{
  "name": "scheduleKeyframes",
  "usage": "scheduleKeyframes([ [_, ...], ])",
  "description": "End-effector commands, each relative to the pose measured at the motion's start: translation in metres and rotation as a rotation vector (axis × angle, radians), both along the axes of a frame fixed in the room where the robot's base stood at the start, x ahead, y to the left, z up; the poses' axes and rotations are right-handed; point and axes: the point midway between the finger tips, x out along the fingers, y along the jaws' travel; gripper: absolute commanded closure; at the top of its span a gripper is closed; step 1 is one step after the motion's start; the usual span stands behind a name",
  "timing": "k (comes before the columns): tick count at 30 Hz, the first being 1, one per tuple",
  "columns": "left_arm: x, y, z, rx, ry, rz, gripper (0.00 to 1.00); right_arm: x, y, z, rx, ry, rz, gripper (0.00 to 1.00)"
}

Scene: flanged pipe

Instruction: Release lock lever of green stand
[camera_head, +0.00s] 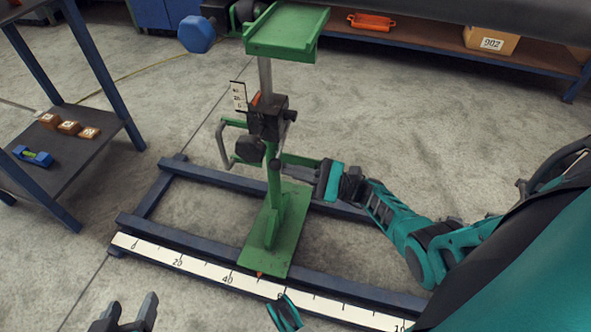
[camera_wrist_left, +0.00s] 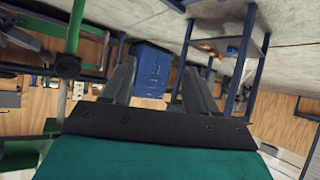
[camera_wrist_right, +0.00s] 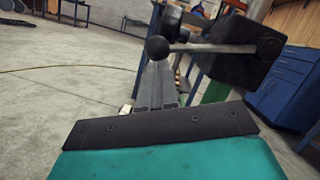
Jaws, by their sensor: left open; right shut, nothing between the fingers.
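The green stand (camera_head: 274,228) stands upright on the blue floor frame, with a grey post and a green tray top (camera_head: 287,32). A dark clamp block (camera_head: 268,117) sits on its post. In the right wrist view, a thin lever rod (camera_wrist_right: 205,48) with a black ball end (camera_wrist_right: 157,49) sticks out from a dark block (camera_wrist_right: 250,58). My right gripper (camera_head: 286,171) is shut and empty beside the post, below the clamp. Its fingertips (camera_wrist_right: 156,72) appear near the ball; I cannot tell whether they touch. My left gripper (camera_head: 128,308) is open and empty, low at the left.
A scale strip (camera_head: 230,282) runs along the frame's front rail. A shelf table (camera_head: 65,145) with small blocks stands at the left. A bench with an orange tray (camera_head: 371,21) and a box (camera_head: 491,41) is at the back.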

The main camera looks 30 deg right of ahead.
Motion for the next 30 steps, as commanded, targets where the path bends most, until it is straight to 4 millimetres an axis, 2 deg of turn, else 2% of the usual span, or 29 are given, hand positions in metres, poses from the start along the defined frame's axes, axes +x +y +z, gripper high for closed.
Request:
scheduleKeyframes([
  [5, 0.0, 0.001, 0.007, 0.001, -0.002, 0.003, 0.42, -0.002, 0.002, 0.006, 0.026, 0.024, -0.001, 1.0],
  [20, 0.001, 0.005, 0.012, 0.007, -0.002, 0.012, 0.42, -0.005, 0.006, 0.017, 0.092, 0.079, 0.0, 1.0],
  [30, 0.001, 0.014, 0.04, 0.023, -0.022, 0.027, 0.42, -0.011, 0.013, 0.048, 0.246, 0.215, 0.0, 1.0],
])
